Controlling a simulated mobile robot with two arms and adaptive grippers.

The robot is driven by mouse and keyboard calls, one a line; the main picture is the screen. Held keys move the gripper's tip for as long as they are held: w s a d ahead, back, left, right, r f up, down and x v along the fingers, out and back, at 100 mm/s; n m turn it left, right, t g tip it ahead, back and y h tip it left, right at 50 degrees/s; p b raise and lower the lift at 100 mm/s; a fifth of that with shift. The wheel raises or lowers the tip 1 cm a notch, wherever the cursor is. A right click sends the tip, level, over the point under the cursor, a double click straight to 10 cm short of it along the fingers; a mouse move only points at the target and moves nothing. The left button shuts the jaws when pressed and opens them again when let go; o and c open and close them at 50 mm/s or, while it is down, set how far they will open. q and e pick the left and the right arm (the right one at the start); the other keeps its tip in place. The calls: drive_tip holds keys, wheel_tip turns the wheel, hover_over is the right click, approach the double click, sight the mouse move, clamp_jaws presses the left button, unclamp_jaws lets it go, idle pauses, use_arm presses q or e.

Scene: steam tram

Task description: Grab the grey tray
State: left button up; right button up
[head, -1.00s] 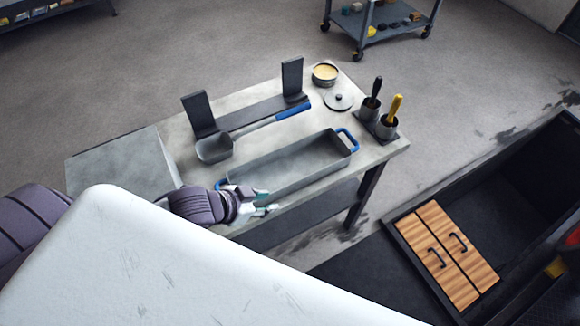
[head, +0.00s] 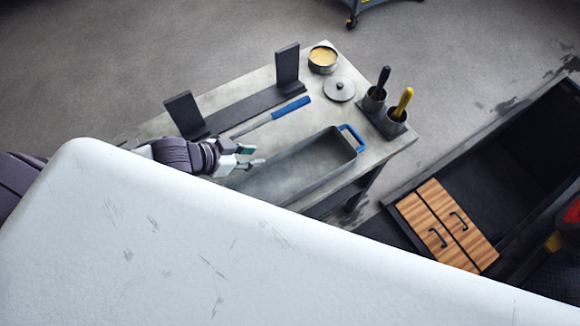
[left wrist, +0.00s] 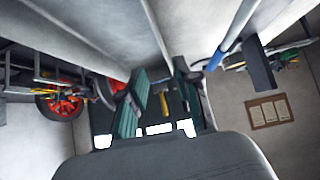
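The grey tray (head: 345,175) is a long, shallow trough lying on the workbench in the head view. Its blue handle (head: 353,138) at the right end shows. Its left end and part of its near side are hidden by my arm and my white body. My left gripper (head: 256,156) is at the left part of the tray, apart from the visible handle. Its fingers are apart with nothing seen between them; they also show apart in the left wrist view (left wrist: 162,98). Its height over the tray is unclear. My right gripper is not in view.
A shovel with a blue handle (head: 291,107) lies behind the tray, by a black bracket (head: 240,112). A tin (head: 323,60), a lid (head: 339,88) and cups with black and yellow handled tools (head: 395,118) stand at the right.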

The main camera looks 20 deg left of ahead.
sight(279, 154)
use_arm(q)
drive_tip(key=x, duration=0.5)
drive_tip(key=shift+d+r, duration=0.1)
drive_tip(key=p+x, duration=0.1)
drive_tip(key=x, duration=0.2)
drive_tip(key=shift+w+r, duration=0.1)
drive_tip(key=shift+a+p+x, duration=0.25)
drive_tip(key=shift+p+x, duration=0.15)
drive_tip(key=shift+x, duration=0.8)
drive_tip(key=shift+w+d+f, duration=0.15)
drive_tip(key=shift+w+f, duration=0.15)
drive_tip(key=shift+f, duration=0.2)
clamp_jaws()
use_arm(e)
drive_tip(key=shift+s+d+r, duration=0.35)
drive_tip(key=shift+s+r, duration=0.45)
use_arm(q)
drive_tip(key=shift+d, duration=0.1)
